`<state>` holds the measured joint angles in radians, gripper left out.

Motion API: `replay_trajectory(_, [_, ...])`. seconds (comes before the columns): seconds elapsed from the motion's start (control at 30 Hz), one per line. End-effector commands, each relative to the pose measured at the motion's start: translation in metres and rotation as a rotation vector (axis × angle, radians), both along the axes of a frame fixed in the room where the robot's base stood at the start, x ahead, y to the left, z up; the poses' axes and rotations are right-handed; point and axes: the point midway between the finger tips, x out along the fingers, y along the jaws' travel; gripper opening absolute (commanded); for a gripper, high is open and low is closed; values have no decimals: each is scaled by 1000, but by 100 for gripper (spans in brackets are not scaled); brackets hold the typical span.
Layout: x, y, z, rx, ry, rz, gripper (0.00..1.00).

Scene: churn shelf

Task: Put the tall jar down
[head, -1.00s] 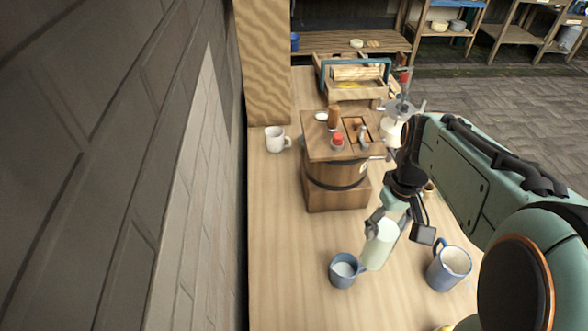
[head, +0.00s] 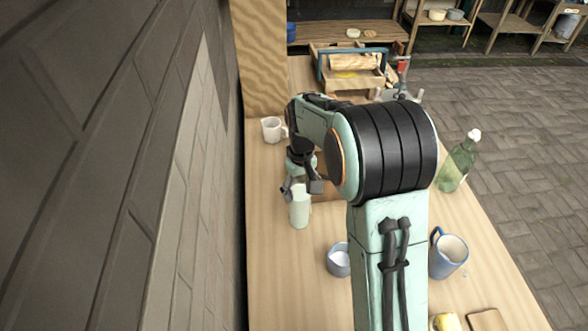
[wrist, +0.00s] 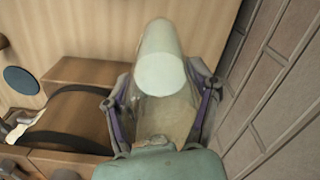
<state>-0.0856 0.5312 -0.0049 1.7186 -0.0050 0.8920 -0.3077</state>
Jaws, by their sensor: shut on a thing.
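The tall jar (head: 300,210) is pale, whitish green and roughly upright on the left part of the table in the head view. My gripper (head: 300,188) is shut on its upper part. In the wrist view the jar (wrist: 163,62) shows between the two fingers of my gripper (wrist: 163,105), with a pale round end towards the camera. I cannot tell whether its base touches the table.
A white mug (head: 271,129) stands behind the jar, near the wall. A blue cup (head: 339,262) stands in front and right. A blue mug (head: 449,256) and a green bottle (head: 458,163) stand farther right. The wooden churn (wrist: 75,118) is mostly hidden by my arm in the head view. Bare table (head: 275,265) lies front left.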

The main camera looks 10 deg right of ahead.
Motion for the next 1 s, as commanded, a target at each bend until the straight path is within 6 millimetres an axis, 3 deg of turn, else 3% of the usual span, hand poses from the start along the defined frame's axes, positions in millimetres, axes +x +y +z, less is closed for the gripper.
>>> replay_trajectory(0.3, [21, 2, -25, 0, 0, 0, 19])
replay_trajectory(0.5, [19, 1, -53, 0, 1, 0, 19])
replay_trajectory(0.83, [19, 1, -56, 0, -1, 0, 19])
replay_trajectory(0.87, [19, 1, -56, 0, -1, 0, 69])
replay_trajectory(0.93, [19, 1, -55, 0, -1, 0, 89])
replay_trajectory(1.0, [19, 1, -55, 0, -1, 0, 89])
